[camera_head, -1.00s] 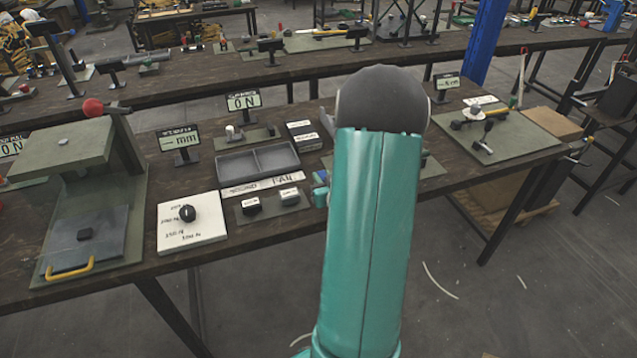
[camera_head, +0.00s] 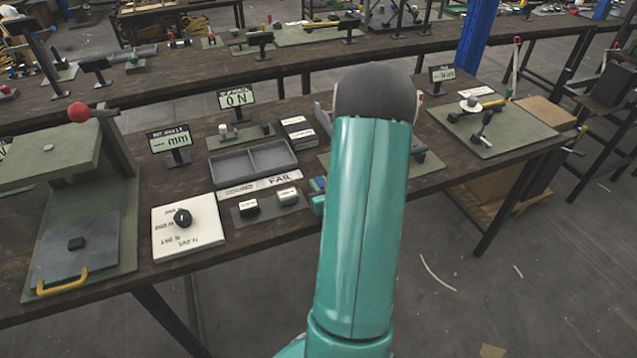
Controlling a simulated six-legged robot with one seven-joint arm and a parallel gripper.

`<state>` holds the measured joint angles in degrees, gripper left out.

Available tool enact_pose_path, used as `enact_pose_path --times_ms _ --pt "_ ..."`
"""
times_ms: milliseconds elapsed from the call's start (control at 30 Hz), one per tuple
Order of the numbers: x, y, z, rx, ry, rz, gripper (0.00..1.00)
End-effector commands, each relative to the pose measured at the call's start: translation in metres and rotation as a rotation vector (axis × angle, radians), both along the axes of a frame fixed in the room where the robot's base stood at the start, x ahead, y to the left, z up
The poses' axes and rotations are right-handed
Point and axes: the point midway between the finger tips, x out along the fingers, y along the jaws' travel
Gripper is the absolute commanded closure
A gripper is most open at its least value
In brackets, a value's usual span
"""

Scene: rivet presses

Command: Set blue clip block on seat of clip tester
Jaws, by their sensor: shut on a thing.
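My teal arm (camera_head: 358,220) rises through the middle of the view and covers part of the bench behind it. My gripper is hidden behind the arm, so its fingers and anything in them do not show. A small blue piece (camera_head: 318,184) and a teal piece (camera_head: 318,205) peek out at the arm's left edge; I cannot tell whether either is the clip block. A green plate (camera_head: 240,137) with a small white-topped post stands below a "0 N" display (camera_head: 236,98). I cannot tell whether this is the clip tester, and no seat is clearly identifiable.
A grey two-compartment tray (camera_head: 252,162) lies behind a FAIL label strip (camera_head: 258,186). A white dial board (camera_head: 186,228) is left of two small blocks. A green press (camera_head: 80,200) with a red ball lever stands far left. Another fixture plate (camera_head: 485,130) is at the right.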

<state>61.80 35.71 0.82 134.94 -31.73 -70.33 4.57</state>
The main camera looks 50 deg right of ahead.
Motion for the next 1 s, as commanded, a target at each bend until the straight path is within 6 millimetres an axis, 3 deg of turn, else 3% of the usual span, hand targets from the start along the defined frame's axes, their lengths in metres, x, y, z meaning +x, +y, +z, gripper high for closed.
enact_pose_path --times_ms 267,300,400,1000 --pt "-0.0023 0.0002 -0.0035 0.001 0.001 0.0 1.0" --pt "-0.0022 0.0 -0.0035 0.0 0.001 -0.001 0.75" --pt "-0.002 -0.0001 -0.0032 0.0 0.0 -0.001 0.57" --pt "0.0035 -0.0007 -0.0026 0.0 0.0 0.001 0.57"
